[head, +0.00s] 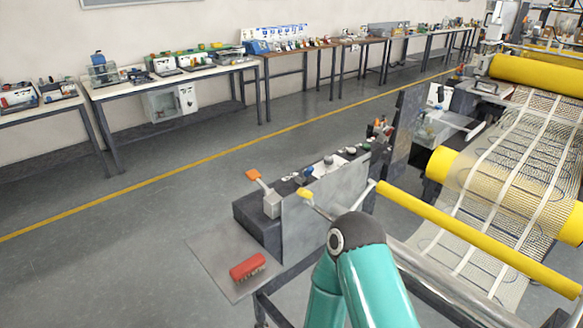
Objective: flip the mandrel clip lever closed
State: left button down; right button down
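A lever with a yellow tip (305,194) sticks up and left from beside the end of a long grey roller (440,283); it looks like the mandrel clip lever. Its lower end is hidden behind my teal arm, so I cannot tell if the clip is open or closed. A second lever with an orange tip (253,175) rises tilted from a grey block (271,205) on the machine's control box. Only a teal arm with a dark joint shows, at bottom centre; neither gripper is in view.
A red brush (247,267) lies on a grey plate (222,284) at the machine's front left. A thin yellow bar (470,235) and a thick yellow roller (490,190) with mesh fill the right. Open floor lies left; loaded workbenches (178,80) line the wall.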

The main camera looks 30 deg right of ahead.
aim_at(311, 169)
jog(key=z, duration=0.15)
jog(key=i, duration=0.75)
jog(key=z, duration=0.6)
